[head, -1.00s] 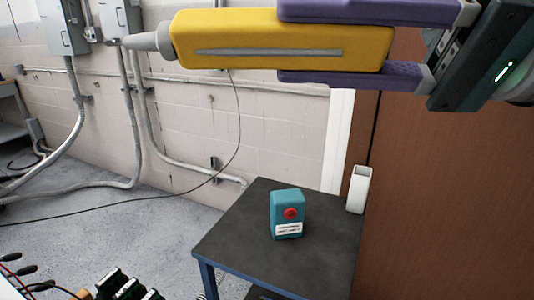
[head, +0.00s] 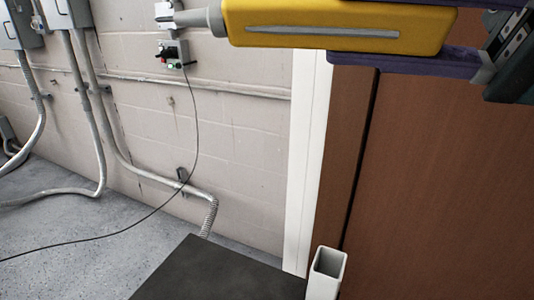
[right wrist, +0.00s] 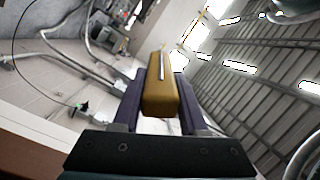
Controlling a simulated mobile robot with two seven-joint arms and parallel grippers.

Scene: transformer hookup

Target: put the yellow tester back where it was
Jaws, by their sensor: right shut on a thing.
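The yellow tester (head: 340,25), with a grey stripe and a grey tapered tip, lies level across the top of the head view, its tip to the left. My right gripper (head: 335,28) is shut on it with purple fingers. In the right wrist view the tester (right wrist: 160,98) sits between both fingers. A white square tube, open at the top (head: 327,274), stands upright at the bottom of the head view, below the tester and apart from it. My left gripper is in neither current view.
A dark tabletop (head: 215,275) shows at the bottom, beside the tube. A brown door (head: 440,180) with a white frame (head: 308,150) rises at the right. Grey conduits and a small wall box (head: 173,52) with a cable are on the block wall.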

